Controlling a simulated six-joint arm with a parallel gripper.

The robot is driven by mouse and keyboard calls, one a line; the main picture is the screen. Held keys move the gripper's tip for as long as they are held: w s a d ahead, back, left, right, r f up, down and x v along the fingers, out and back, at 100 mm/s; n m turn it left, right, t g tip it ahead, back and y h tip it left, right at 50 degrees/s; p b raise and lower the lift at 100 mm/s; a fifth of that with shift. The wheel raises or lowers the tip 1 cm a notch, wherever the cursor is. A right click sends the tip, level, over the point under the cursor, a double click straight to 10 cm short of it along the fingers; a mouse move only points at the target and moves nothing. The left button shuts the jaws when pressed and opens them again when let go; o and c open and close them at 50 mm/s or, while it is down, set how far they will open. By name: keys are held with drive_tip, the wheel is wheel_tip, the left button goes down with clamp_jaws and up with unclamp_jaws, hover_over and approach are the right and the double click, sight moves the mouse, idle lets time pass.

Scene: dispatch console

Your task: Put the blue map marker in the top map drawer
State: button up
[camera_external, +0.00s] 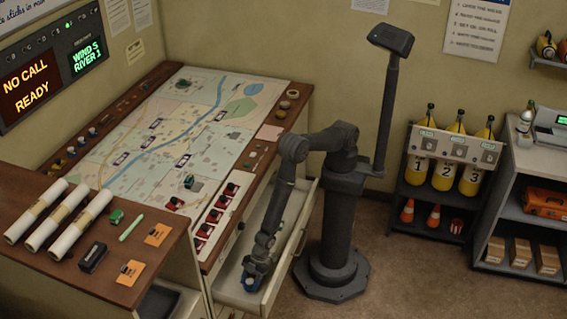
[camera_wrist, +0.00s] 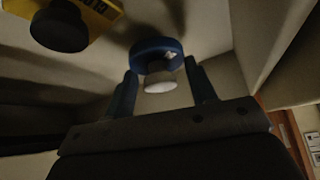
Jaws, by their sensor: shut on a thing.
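The blue map marker (camera_wrist: 150,47) has a round blue base and a pale knob. In the wrist view it sits between the two fingers of my gripper (camera_wrist: 161,70), which is shut on it. In the external view my gripper (camera_external: 254,271) points down inside the open map drawer (camera_external: 297,240), near its front end. A bit of the blue marker (camera_external: 250,285) shows at the fingertips. The marker is at or close to the pale drawer floor; I cannot tell whether it touches.
A yellow lettered piece with a dark knob (camera_wrist: 60,27) lies near the marker. The drawer wall (camera_wrist: 270,40) rises at the right of the wrist view. The map table (camera_external: 150,140) stands beside the drawer, with red-and-black switches (camera_external: 213,215) along its edge.

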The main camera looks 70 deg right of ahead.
drive_tip(key=shift+f, duration=1.1)
drive_tip(key=shift+f, duration=0.15)
drive_tip(key=o, duration=1)
drive_tip(key=shift+r, duration=0.25)
drive_tip(key=v, duration=1.2)
drive_tip(key=shift+f, duration=0.2)
